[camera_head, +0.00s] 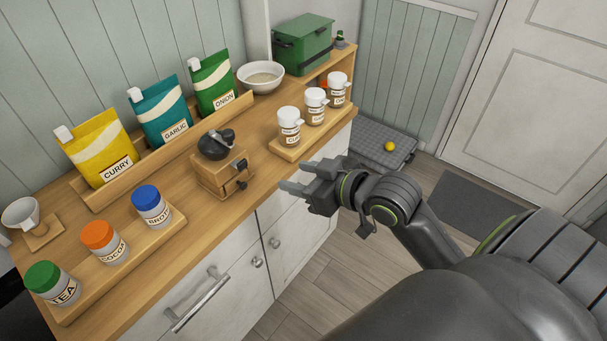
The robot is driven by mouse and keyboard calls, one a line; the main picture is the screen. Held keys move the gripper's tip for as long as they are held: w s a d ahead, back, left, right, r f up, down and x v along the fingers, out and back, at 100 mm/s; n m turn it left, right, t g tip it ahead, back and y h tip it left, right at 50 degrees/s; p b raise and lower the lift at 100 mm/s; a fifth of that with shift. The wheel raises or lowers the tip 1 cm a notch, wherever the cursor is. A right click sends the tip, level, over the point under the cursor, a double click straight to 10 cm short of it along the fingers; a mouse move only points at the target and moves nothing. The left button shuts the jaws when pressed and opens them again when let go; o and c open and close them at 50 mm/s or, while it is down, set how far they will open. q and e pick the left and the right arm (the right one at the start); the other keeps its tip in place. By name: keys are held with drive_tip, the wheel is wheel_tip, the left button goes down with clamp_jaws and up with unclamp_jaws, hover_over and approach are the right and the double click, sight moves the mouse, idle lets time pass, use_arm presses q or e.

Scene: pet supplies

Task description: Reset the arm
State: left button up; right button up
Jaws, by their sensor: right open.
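My right gripper (301,177) is open and empty at the front edge of the wooden counter (267,181), to the right of the coffee grinder (222,168). Its fingers point left, toward the counter. My right arm (425,235) comes in from the lower right and crosses in front of the cabinet. My left gripper is not in view.
Jars stand on a front-left tray (174,222); white-lidded shakers stand on a tray (285,149) behind my gripper. Pouches (97,148) and a bowl (262,77) line the back. A green box (303,43) stands far right. A yellow ball (390,146) lies low beyond the cabinet.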

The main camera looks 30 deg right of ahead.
drive_tip(key=shift+s+r, duration=0.15)
drive_tip(key=shift+s, duration=0.15)
idle(0.4)
drive_tip(key=w+d+f+m+g+h, duration=0.1)
drive_tip(key=w+d+f, duration=0.1)
drive_tip(key=f, duration=0.3)
drive_tip(key=w+d+f+m+h, duration=0.1)
drive_tip(key=w+d+f, duration=0.15)
drive_tip(key=f, duration=0.25)
drive_tip(key=s+d+f+m+g+h, duration=0.1)
drive_tip(key=s+d+f, duration=0.15)
drive_tip(key=f, duration=0.65)
drive_tip(key=s+d+f+m+g+h, duration=0.1)
drive_tip(key=s+d+f+g, duration=0.15)
drive_tip(key=f, duration=0.65)
drive_tip(key=s+d+f+m+g+h, duration=0.1)
drive_tip(key=s+d+f, duration=0.15)
drive_tip(key=f, duration=0.75)
drive_tip(key=s+f+g+h, duration=0.1)
drive_tip(key=s+f+g, duration=0.2)
drive_tip(key=s+f, duration=1.15)
drive_tip(key=s+a+f+g, duration=0.1)
drive_tip(key=s+f, duration=0.3)
drive_tip(key=s, duration=0.4)
drive_tip(key=s+a+f+g, duration=0.2)
drive_tip(key=s+a+f, duration=0.1)
drive_tip(key=s, duration=0.6)
drive_tip(key=shift+a+f+b, duration=0.35)
drive_tip(key=shift+a+b, duration=0.1)
drive_tip(key=shift+a, duration=0.2)
